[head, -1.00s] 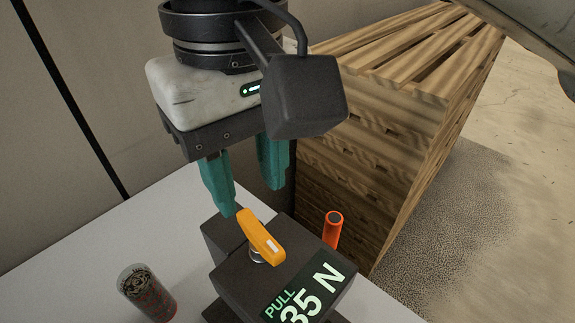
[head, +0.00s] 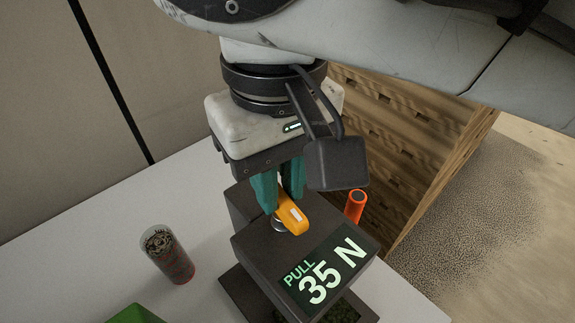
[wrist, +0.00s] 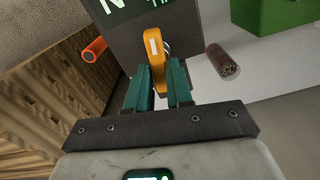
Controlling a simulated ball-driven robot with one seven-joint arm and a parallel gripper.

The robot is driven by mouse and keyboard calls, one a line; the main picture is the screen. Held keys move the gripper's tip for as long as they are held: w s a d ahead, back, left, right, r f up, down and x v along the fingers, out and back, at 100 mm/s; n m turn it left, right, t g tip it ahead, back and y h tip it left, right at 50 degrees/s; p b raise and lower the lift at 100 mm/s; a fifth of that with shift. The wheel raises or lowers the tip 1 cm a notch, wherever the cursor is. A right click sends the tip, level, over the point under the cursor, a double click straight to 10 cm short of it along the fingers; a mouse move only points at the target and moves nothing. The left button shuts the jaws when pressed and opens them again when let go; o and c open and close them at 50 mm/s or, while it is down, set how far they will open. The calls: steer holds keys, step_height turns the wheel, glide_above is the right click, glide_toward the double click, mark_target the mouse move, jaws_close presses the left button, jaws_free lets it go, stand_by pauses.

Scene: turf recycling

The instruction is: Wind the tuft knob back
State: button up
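The orange tuft knob (head: 291,214) is a lever-shaped handle on a short metal post atop the dark tester box (head: 262,253). The box's label reads "PULL 35 N". The knob also shows in the wrist view (wrist: 155,48). My gripper (head: 278,200) has teal fingers, which come down on both sides of the knob's far end. The exact finger contact is partly hidden.
A clear cup with dark bits (head: 167,254) stands on the white table (head: 90,250) at left. A green object (head: 133,314) shows at the bottom edge. An orange-red cylinder (head: 355,207) stands just behind the box. Wooden slatted crates (head: 420,150) stand behind the table.

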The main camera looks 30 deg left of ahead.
jaws_close()
steer(key=shift+r+p, duration=0.15)
steer(key=shift+p, duration=0.25)
